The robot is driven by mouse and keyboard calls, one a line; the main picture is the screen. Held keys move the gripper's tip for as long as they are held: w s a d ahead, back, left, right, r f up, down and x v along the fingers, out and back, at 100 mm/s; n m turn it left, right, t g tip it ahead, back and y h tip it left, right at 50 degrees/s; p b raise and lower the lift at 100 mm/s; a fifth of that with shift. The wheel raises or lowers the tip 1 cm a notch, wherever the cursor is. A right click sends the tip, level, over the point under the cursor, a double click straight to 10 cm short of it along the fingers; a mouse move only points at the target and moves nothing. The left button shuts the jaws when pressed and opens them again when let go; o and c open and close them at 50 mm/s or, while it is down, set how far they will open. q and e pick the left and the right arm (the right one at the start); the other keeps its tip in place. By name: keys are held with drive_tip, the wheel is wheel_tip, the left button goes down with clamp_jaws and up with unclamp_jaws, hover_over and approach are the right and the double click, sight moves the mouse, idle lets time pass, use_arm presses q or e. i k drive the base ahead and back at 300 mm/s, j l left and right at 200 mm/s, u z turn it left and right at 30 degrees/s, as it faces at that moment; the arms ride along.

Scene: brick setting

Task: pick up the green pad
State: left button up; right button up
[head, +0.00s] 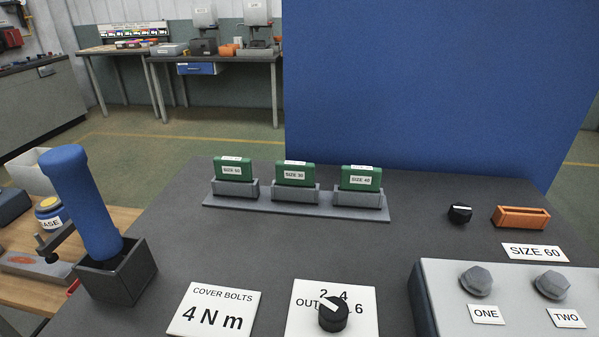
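Three green blocks stand upright in grey holders on one grey strip (300,208) at the back of the dark table. The left green block (233,163) has a size label too small to read surely. The middle green block (294,179) reads "SIZE 30". The right green block (360,185) seems to read "SIZE 40". I cannot tell which of them is the green pad. Neither of my grippers is in view.
A blue-handled tool (80,195) stands in a dark box (122,278) at left. An orange open holder (521,217), a "SIZE 60" card (535,253) and a black knob (460,213) are at right. A grey bolt box (480,262) is front right. The table middle is clear.

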sight(226, 168)
drive_tip(key=k+j+z, duration=0.15)
drive_tip(key=z, duration=0.3)
drive_tip(key=k+j+z, duration=0.15)
drive_tip(key=z, duration=0.25)
